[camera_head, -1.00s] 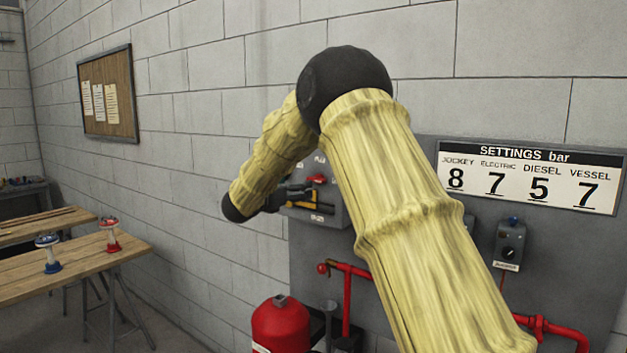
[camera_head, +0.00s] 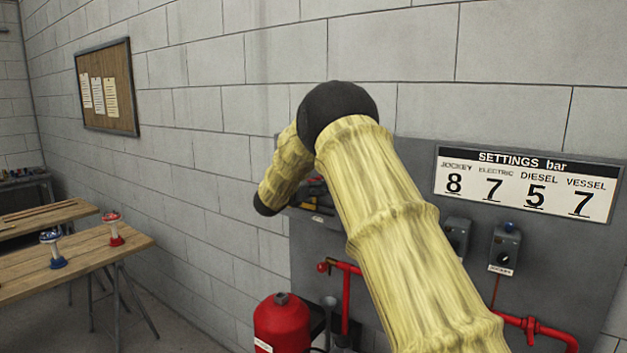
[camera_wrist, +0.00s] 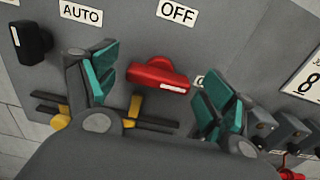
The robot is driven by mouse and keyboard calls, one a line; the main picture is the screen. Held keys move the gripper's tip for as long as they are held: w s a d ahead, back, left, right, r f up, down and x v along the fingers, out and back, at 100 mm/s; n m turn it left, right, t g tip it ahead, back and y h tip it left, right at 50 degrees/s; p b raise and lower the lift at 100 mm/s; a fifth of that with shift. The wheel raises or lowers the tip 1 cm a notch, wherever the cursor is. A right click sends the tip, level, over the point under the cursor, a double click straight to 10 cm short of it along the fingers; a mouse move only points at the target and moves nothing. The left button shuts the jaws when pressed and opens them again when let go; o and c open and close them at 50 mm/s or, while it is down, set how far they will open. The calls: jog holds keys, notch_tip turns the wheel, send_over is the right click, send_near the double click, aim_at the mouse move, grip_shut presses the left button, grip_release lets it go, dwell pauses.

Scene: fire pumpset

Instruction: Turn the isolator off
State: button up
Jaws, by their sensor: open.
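The red isolator handle (camera_wrist: 150,76) is on the grey panel in the wrist view. It lies roughly sideways, its end with a white mark pointing right. An OFF label (camera_wrist: 177,12) is above it. Another label to its right is mostly hidden by my right finger; only a first letter like O shows. My gripper (camera_wrist: 160,72) is open, its teal-padded fingers on either side of the handle. I cannot tell whether either finger touches it. In the head view my arm hides the handle and most of the gripper.
A black knob (camera_wrist: 31,42) is left of the handle, near an AUTO label (camera_wrist: 81,13). In the head view, small control boxes (camera_head: 505,248), a settings sign (camera_head: 526,184), red pipes (camera_head: 345,300) and a red cylinder (camera_head: 281,325) are near the arm. A wooden table (camera_head: 90,262) stands left.

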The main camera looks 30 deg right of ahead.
jog(key=shift+d, duration=0.1)
jog(key=c, duration=1)
jog(key=shift+f+n+b, duration=0.2)
jog(key=shift+n+b, duration=0.3)
jog(key=shift+b, duration=0.6)
jog(key=shift+w+n+b, duration=0.2)
jog(key=shift+n+b, duration=5.45)
jog(key=shift+n, duration=3.05)
